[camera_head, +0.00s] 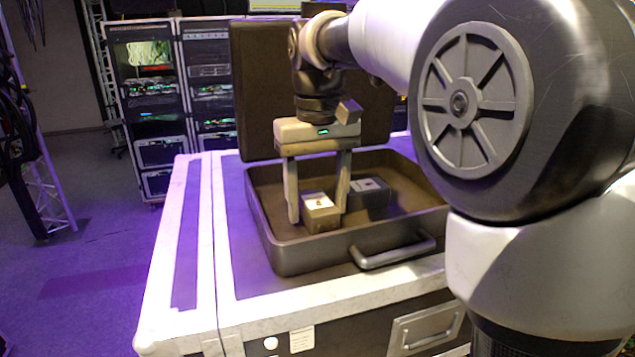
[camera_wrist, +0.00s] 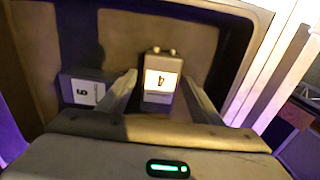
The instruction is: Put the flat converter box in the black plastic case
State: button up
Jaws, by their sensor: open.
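The black plastic case (camera_head: 310,258) lies open, its lid (camera_head: 255,95) raised at the back. Inside it, near the front left, is a small box (camera_head: 321,218) with a pale label marked 4; it also shows in the wrist view (camera_wrist: 160,97). A second, darker box (camera_head: 370,192) lies in the case to its right; in the wrist view this box (camera_wrist: 85,90) has a label that looks like 6 or 9. I cannot tell for sure which is the flat converter box. My gripper (camera_head: 318,212) points down into the case, open, its fingers on either side of the 4 box.
The case sits on a large flight case (camera_head: 185,265) with pale metal edges. The case's handle (camera_head: 392,252) faces front. Equipment racks (camera_head: 155,100) stand behind, and a truss (camera_head: 45,190) with cables is at the left. The case floor has free room around the boxes.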

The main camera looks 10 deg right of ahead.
aim_at(318, 202)
notch_tip(318, 202, up, 12)
dwell(0.4)
jog(key=shift+c, duration=0.4)
dwell(0.6)
